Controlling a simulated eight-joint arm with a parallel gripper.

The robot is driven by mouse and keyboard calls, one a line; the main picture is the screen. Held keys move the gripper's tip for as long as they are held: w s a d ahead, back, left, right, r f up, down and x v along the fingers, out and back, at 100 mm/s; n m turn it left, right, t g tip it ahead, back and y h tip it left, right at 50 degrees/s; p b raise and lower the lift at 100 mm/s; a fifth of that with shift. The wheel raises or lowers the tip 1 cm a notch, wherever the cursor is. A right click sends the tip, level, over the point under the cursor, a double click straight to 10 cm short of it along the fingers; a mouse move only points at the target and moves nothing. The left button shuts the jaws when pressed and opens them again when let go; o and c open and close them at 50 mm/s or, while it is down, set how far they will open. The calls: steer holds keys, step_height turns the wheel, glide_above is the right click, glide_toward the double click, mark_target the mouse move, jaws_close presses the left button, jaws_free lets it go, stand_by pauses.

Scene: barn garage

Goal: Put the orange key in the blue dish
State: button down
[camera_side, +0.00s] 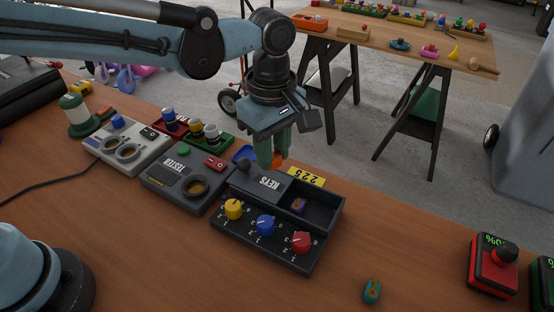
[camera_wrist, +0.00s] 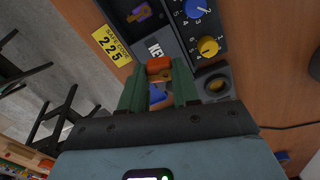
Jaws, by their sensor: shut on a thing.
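My gripper (camera_side: 272,163) points down with green fingers behind the far edge of the black keys box. It is shut on the orange key (camera_side: 279,159). In the wrist view the orange key (camera_wrist: 159,65) shows between the fingertips of my gripper (camera_wrist: 158,72), with a brass-coloured part beside it. The blue dish (camera_side: 243,153) sits on the bench behind the box, left of the fingers in the side view and partly hidden. In the wrist view a piece of the blue dish (camera_wrist: 157,95) shows between the fingers.
The keys box (camera_side: 223,222) has yellow, blue and red dials and an open compartment with a purple item (camera_side: 298,205). A yellow 225 label (camera_side: 306,176) lies behind it. The grey tester (camera_side: 163,190) stands left.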

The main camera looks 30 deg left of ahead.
steer(key=shift+m, duration=0.4)
steer(key=w+a+f, duration=0.2)
steer(key=a, duration=0.1)
steer(key=w+a+f, duration=0.2)
steer(key=w+a, duration=0.1)
steer(key=a, duration=0.1)
steer(key=w+a+f, duration=0.2)
steer(key=a, duration=0.1)
steer(key=shift+w+a+f, duration=0.2)
steer(key=shift+w+a, duration=0.05)
steer(key=shift+a, duration=0.15)
steer(key=shift+f, duration=2.05)
steer(key=shift+f, duration=0.1)
steer(key=c, duration=0.8)
jaws_free()
